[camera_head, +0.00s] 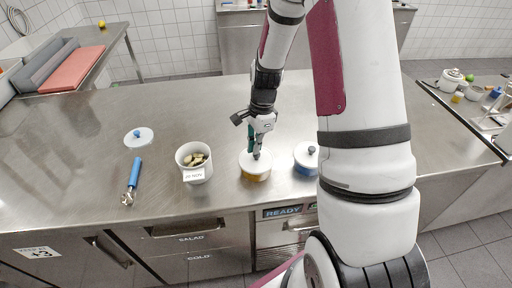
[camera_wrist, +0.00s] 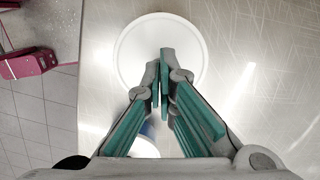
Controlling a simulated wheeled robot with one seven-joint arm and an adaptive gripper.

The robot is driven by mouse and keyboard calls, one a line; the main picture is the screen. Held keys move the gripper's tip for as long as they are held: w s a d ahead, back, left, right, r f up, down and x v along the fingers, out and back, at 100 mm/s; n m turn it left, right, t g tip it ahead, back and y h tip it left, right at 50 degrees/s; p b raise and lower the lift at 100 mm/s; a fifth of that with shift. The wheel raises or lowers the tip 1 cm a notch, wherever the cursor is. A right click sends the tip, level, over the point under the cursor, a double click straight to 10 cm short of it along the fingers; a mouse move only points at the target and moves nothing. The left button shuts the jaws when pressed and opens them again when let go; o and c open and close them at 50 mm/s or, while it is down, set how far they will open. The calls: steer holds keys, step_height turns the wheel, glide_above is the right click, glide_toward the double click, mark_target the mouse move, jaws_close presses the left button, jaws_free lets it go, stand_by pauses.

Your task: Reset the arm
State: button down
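My gripper (camera_head: 256,152) points down at the white lid (camera_head: 250,165) of a round pot with a yellow band, on the steel counter. In the wrist view my gripper's green-padded fingers (camera_wrist: 162,72) come together over the middle of the white lid (camera_wrist: 133,50). The fingertips look shut, with only a thin gap and nothing visible between them. They hide the lid's middle, and I cannot tell whether they touch it.
On the counter (camera_head: 80,190) are a white pot (camera_head: 195,175) of pale brown pieces, a loose lid (camera_head: 138,137), a blue-handled tool (camera_head: 132,182) and a blue pot (camera_head: 306,158) close right. A red board (camera_head: 72,70) lies back left. The counter's back is clear.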

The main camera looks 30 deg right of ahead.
steer(key=shift+r+p, duration=0.75)
steer(key=shift+r, duration=2.4)
steer(key=s+a+r+n+t+h+b, duration=0.1)
steer(key=s+a+r+n, duration=0.3)
steer(key=r, duration=0.4)
steer(key=s+a+r+n+t+b, duration=0.1)
steer(key=s+a+r+n, duration=0.15)
steer(key=r+n, duration=0.4)
steer(key=s+a+r+n+t, duration=0.1)
steer(key=s+a+r+n, duration=0.1)
steer(key=s, duration=0.4)
steer(key=s+a+r+n+t+b, duration=0.1)
steer(key=s+a+r+n+t, duration=0.1)
steer(key=s+r+n, duration=0.3)
steer(key=shift+s+a+n, duration=0.5)
steer(key=shift+a+n, duration=0.05)
steer(key=shift+n, duration=0.4)
steer(key=shift+r, duration=0.1)
